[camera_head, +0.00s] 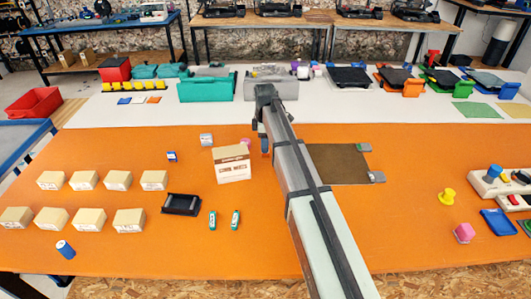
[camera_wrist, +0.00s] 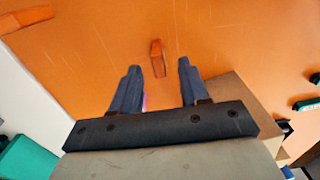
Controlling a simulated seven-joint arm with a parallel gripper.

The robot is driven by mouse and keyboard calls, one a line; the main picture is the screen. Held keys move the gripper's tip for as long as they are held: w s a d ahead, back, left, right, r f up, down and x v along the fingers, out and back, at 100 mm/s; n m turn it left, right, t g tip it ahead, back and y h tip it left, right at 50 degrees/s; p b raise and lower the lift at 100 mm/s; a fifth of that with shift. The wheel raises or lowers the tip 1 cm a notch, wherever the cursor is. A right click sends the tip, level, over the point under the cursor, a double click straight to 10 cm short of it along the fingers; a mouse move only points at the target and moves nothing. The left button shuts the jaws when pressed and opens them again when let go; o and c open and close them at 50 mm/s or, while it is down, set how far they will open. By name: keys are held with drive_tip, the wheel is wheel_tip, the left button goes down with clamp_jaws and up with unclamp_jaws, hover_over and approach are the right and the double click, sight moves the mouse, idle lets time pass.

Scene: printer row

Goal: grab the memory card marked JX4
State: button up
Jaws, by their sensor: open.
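No JX4 marking is readable in either view, so I cannot tell which thing is the memory card. My gripper (camera_wrist: 158,66) is open over the orange table, its two blue-grey fingers apart. A small orange piece (camera_wrist: 157,52) shows between and just beyond the fingertips; whether it is a card is unclear. In the head view my gripper (camera_head: 265,148) is right of the cardboard box (camera_head: 232,168), and my arm hides the table behind it. Small candidates elsewhere are a dark blue piece (camera_head: 172,157), a grey-white block (camera_head: 206,140) and two green-white pieces (camera_head: 212,220).
Several labelled beige boxes (camera_head: 84,180) stand at left. A black tray (camera_head: 181,205) lies near the middle. A brown mat (camera_head: 350,160) lies right of my arm. Teal bins (camera_head: 207,88) stand behind. The orange table at right of centre is mostly clear.

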sight(265, 157)
wheel_tip(265, 157, down, 4)
drive_tip(key=shift+d+f, duration=0.15)
drive_tip(key=shift+f, duration=0.05)
clamp_jaws()
idle(0.4)
